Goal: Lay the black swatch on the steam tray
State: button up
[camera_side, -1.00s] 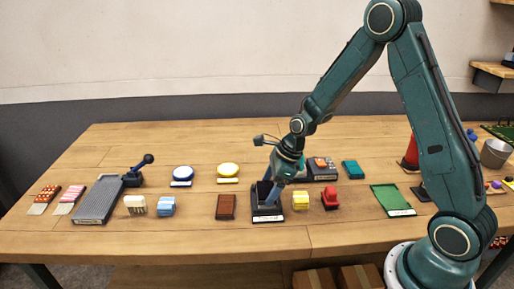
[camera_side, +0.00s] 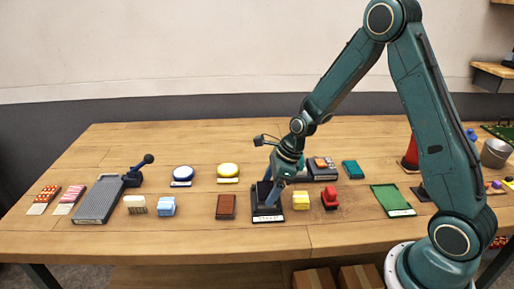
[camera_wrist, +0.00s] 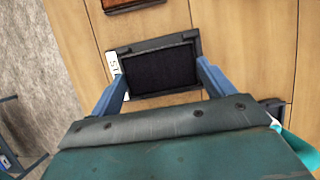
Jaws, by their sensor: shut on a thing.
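The black swatch (camera_wrist: 162,68) is a dark, flat rectangle in the wrist view, lying within a black frame-like holder (camera_wrist: 150,45) with a white label at its left. My gripper (camera_wrist: 164,74) has its blue fingers at the swatch's left and right edges and is shut on it. In the side view my gripper (camera_side: 267,198) is down at the holder (camera_side: 268,216), and the fingers partly hide the swatch. A grey ribbed tray (camera_side: 98,200) at the left of the table looks like the steam tray; its top is bare.
A dark lever with a ball knob (camera_side: 148,159) rises behind the grey tray.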

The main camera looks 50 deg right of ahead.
jog(key=shift+f, duration=0.4)
dwell(0.6)
jog(key=o, duration=0.9)
jog(key=c, duration=0.3)
jog(key=shift+o, duration=0.7)
jog(key=shift+o, duration=0.7)
jog(key=shift+r, duration=3.55)
